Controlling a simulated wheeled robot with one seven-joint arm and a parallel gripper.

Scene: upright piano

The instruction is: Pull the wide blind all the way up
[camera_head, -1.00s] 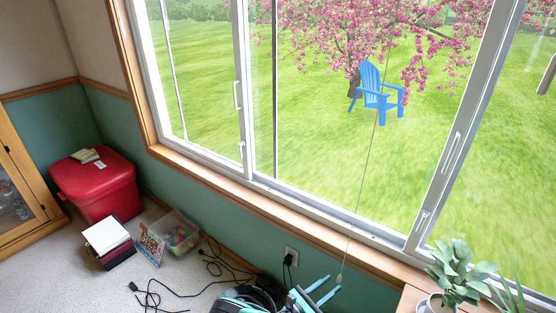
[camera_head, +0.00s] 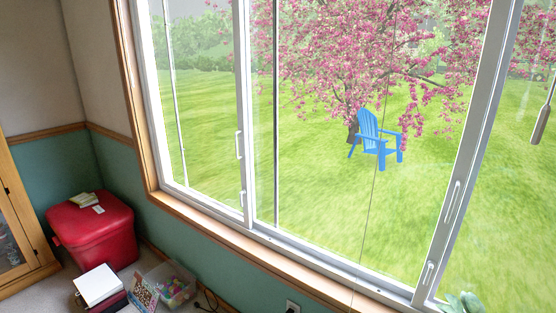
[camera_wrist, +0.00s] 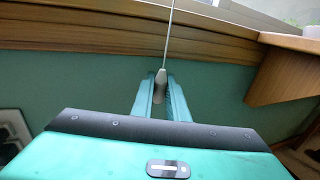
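A thin pull cord (camera_head: 367,220) hangs in front of the wide window's middle pane and runs out of the bottom of the head view. In the wrist view the same cord (camera_wrist: 169,35) ends in a grey tapered tassel (camera_wrist: 160,79). The tassel sits between the two teal fingers of my gripper (camera_wrist: 161,85), filling the narrow gap, and the gripper looks shut on it. My gripper is below the window sill, in front of the green wall. It is outside the head view. The blind itself is not visible; the top of the window is cut off.
A second cord with a grey tassel (camera_head: 541,125) hangs at the far right. A wooden ledge (camera_wrist: 285,70) juts out right of my gripper, below the wooden sill (camera_wrist: 80,35). A plant (camera_head: 462,303) shows at the lower right. A red bin (camera_head: 92,230) stands in the left corner.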

